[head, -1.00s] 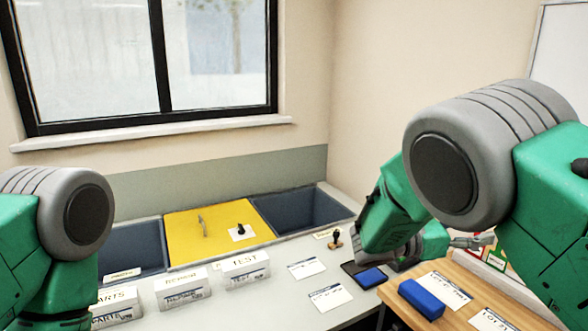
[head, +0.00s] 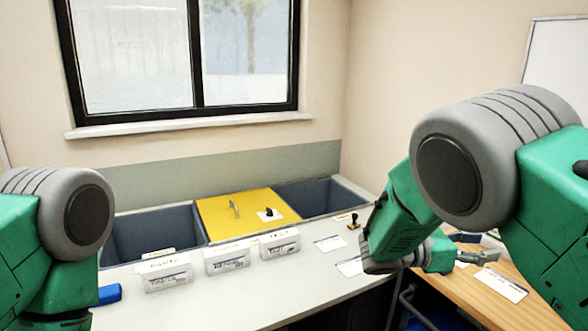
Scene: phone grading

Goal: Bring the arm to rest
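My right arm comes in from the right and bends down at its elbow. Its gripper (head: 478,257) shows small and partly hidden behind my forearm, above the wooden table (head: 545,275). I cannot tell whether its fingers are apart, and I see nothing clearly held in it. My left arm stands at the left edge. Its gripper is out of view.
Grey counter (head: 235,290) with dark bins (head: 155,236) (head: 318,197), a yellow lid (head: 225,213) and labelled white boxes (head: 167,273) (head: 228,259) (head: 280,244). A blue object (head: 109,294) lies beside my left arm. A white card (head: 500,284) lies on the wooden table.

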